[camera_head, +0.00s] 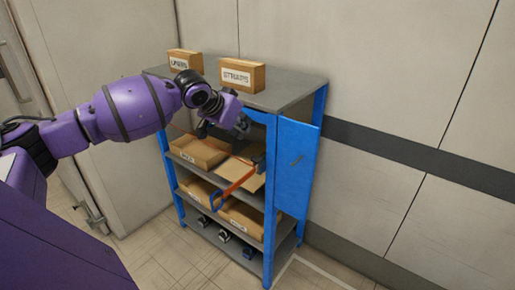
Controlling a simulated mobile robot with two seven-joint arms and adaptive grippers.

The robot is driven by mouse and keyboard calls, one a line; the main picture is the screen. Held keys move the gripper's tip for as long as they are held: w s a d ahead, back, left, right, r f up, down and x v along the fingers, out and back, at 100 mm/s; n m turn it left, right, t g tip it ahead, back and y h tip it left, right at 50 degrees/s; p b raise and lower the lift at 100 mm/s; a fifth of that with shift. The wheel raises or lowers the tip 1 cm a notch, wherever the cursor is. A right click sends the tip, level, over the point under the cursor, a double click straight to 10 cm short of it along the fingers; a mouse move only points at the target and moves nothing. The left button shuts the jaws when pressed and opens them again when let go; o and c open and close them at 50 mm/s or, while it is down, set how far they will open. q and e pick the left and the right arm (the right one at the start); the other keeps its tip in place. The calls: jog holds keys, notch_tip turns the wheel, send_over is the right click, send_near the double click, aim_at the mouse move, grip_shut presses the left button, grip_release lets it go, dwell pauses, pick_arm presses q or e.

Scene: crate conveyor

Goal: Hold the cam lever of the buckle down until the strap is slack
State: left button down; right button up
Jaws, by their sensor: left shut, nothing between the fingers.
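An orange strap (240,179) hangs slantwise at the front of the blue shelf rack, over the middle shelf. A small dark piece (259,159) at its upper right end looks like the buckle; its cam lever is too small to make out. A blue loop (216,202) is at the strap's lower left end. My left gripper (242,126) is shut and empty, in front of the rack's upper opening, above and left of the dark piece and apart from it. I cannot tell whether the strap is taut. My right gripper is out of view.
The blue rack (296,165) stands against the wall. A box marked STRAPS (242,76) and another labelled box (185,62) stand on its top. Several small dark items (223,236) lie on the bottom shelf. Floor at right is clear.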

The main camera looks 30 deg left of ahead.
pick_arm(q)
jog(key=shift+w, duration=0.1)
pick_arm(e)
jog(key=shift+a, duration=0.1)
pick_arm(q)
jog(key=b, duration=0.1)
send_over(258, 158)
notch_tip(258, 158, down, 8)
jog(key=shift+r, duration=0.2)
notch_tip(258, 158, down, 2)
jog(key=shift+f, duration=0.1)
jog(key=shift+s+f, duration=0.2)
jog(key=shift+f, duration=0.4)
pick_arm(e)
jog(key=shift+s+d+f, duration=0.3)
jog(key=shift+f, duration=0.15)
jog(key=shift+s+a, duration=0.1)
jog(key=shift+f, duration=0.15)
